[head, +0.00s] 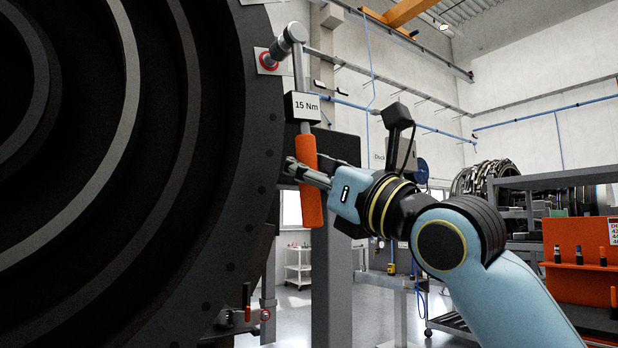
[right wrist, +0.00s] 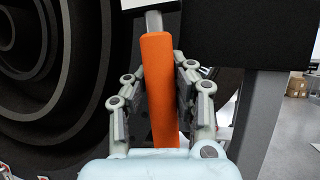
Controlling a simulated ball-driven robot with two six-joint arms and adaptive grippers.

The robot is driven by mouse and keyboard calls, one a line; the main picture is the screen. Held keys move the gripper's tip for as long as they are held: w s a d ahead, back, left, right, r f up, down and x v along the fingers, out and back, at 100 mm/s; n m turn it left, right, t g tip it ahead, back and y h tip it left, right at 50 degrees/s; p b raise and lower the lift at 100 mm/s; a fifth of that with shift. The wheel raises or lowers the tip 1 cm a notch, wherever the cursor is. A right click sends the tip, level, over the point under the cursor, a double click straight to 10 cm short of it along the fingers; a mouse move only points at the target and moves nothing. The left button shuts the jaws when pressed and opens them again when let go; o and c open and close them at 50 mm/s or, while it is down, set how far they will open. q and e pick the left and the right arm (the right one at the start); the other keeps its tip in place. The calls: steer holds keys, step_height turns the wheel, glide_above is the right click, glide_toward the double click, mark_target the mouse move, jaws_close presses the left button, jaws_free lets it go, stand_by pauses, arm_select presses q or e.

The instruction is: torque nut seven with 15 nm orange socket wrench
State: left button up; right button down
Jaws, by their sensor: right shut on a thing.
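The 15 Nm socket wrench has an orange handle (head: 308,182), a grey shaft and a "15 Nm" label (head: 302,107). It stands nearly upright in the head view, with its socket head (head: 288,40) up at a red-ringed nut on a pale plate (head: 267,61) at the rim of the dark engine ring (head: 225,180). My right gripper (head: 303,172) is shut on the orange handle. In the right wrist view the handle (right wrist: 159,90) stands between the two fingers. The nut's number cannot be read, and the socket covers part of it. My left gripper is not in view.
A second red-ringed fitting (head: 265,315) and an orange-handled tool (head: 247,302) are low on the ring's edge. A grey post (head: 332,270) stands just behind the handle. An orange tool panel (head: 580,262) is at the right. Open floor lies behind.

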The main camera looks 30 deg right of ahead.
stand_by(0.4)
steer(key=shift+d+r+n+y, duration=0.15)
steer(key=shift+d+n+y, duration=0.15)
steer(key=shift+d+n, duration=0.45)
steer(key=shift+s+d+p, duration=0.2)
steer(key=shift+s+p, duration=2.8)
steer(key=shift+p, duration=1.1)
